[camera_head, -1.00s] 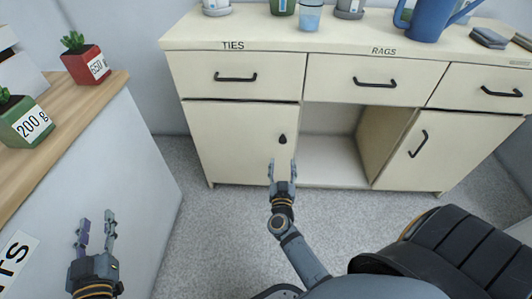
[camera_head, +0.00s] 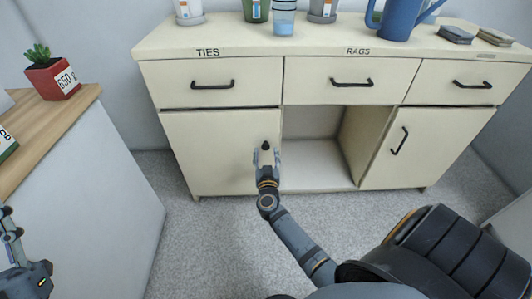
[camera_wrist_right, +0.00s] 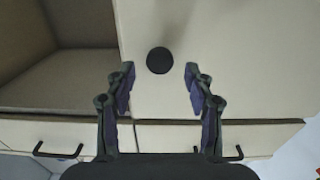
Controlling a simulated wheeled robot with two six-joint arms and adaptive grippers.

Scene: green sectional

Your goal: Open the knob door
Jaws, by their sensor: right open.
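The knob door (camera_head: 212,155) is the cream cabinet door under the TIES drawer, and it is shut. Its small black knob (camera_head: 266,146) sits near the door's right edge; in the right wrist view the knob (camera_wrist_right: 159,60) appears round and dark. My right gripper (camera_head: 266,156) is open just in front of the knob. In the wrist view its two fingers (camera_wrist_right: 159,72) stand on either side of the knob, with gaps on both sides; contact does not show. My left gripper (camera_head: 8,228) is partly cut off at the left edge, away from the cabinet.
An open cubby (camera_head: 312,150) lies right of the knob door. Beyond it is a door with a bar handle (camera_head: 399,140). Drawers run above, and a blue watering can (camera_head: 397,18) stands on top. A wooden-topped counter (camera_head: 60,120) stands left. Grey floor is clear in front.

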